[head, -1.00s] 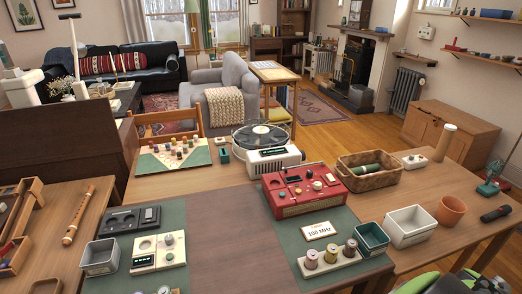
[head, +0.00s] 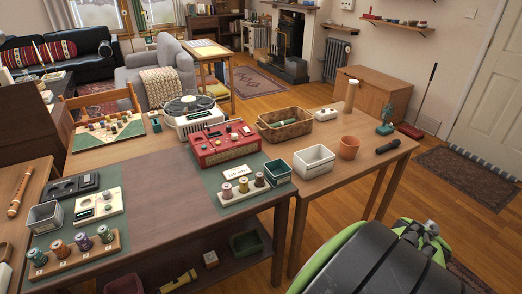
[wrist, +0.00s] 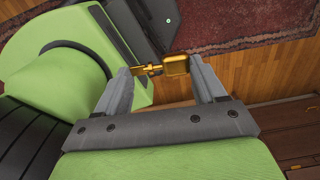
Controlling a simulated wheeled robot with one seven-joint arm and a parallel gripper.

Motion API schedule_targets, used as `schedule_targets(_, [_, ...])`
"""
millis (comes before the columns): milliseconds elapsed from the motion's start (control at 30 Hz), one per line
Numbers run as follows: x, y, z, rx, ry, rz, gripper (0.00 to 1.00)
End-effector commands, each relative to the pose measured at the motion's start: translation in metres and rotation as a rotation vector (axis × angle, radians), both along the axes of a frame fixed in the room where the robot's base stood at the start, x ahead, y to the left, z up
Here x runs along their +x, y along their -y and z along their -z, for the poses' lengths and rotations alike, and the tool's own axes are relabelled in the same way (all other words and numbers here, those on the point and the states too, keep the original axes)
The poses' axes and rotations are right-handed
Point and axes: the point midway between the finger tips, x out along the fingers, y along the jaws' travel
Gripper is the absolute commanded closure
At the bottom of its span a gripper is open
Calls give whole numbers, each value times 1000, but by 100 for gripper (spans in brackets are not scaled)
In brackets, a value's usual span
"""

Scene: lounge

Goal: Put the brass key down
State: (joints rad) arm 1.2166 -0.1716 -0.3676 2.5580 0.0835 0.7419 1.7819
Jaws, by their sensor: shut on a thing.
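The brass key (wrist: 177,65) is between the fingertips of my gripper (wrist: 160,68) in the wrist view. It lies crosswise, its broad square bow at the right finger and its narrow shaft running to the left finger. My gripper is shut on it, and the key is clear of any surface that I can see. Below it are wooden floor (wrist: 236,65) and a dark red rug (wrist: 215,25). In the head view my green and black arm parts show at the lower right, but I cannot make out the key there.
The wooden table (head: 175,215) holds a red radio (head: 223,150), a white bin (head: 314,161), a wicker basket (head: 285,126), a terracotta pot (head: 349,147) and a dark torch (head: 388,147). Floor is clear right of the table, towards a doormat (head: 470,180).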

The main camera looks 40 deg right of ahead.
Motion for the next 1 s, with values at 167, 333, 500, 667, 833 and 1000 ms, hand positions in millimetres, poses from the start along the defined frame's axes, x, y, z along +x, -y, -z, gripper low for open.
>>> schedule_targets(167, [15,13,0,1,-1,-163,63])
schedule_targets(333, [37,27,1,1,-1,-379,63])
schedule_targets(500, [74,43,4,2,-1,-691,63])
schedule_targets(667, [120,52,9,2,-1,-1031,63])
schedule_targets(833, [181,50,19,2,-1,-1442,63])
schedule_targets(1000, [254,25,35,4,2,-1925,63])
